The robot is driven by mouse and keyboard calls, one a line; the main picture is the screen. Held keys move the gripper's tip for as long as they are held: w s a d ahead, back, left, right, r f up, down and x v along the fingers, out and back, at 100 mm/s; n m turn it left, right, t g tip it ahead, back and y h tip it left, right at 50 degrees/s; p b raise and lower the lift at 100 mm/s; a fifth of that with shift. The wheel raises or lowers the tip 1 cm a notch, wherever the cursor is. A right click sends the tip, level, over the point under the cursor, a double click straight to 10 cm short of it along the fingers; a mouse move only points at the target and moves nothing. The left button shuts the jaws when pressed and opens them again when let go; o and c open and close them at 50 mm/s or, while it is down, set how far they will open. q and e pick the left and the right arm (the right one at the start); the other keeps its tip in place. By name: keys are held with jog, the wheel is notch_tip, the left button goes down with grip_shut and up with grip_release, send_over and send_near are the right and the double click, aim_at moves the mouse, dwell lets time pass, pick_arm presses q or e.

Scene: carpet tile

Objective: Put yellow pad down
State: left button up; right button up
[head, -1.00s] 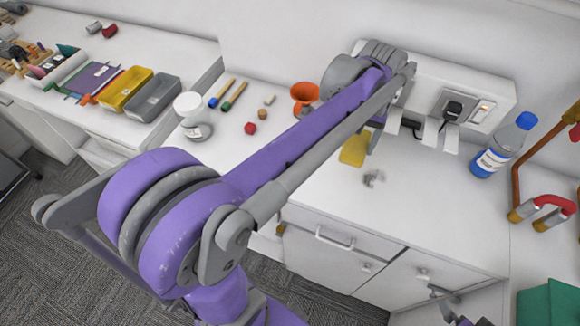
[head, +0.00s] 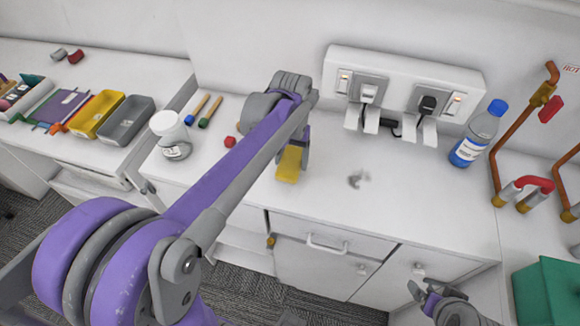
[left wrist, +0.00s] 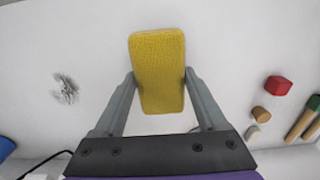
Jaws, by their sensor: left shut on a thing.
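The yellow pad (head: 289,164) is a small rounded rectangle over the white worktop, left of a small grey smudge-like bit. My left gripper (head: 295,148) is shut on it, partly hidden behind my own arm. In the left wrist view the pad (left wrist: 158,62) is held between the two grey fingers of my left gripper (left wrist: 159,79), one on each long side. I cannot tell whether the pad touches the worktop. My right gripper (head: 430,297) shows low at the right, below the worktop; whether it is open is unclear.
A blue-capped bottle (head: 478,137) and copper pipes (head: 517,140) stand at the right. Plugs and sockets (head: 400,92) are on the wall behind. A jar (head: 171,137) and red block (head: 230,142) are left.

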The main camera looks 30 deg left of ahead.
aim_at(291, 167)
pick_arm(q)
notch_tip(291, 167, down, 3)
jog(key=shift+f, duration=0.2)
jog(key=shift+f, duration=0.1)
jog(key=o, duration=1.2)
jog(key=shift+o, duration=0.2)
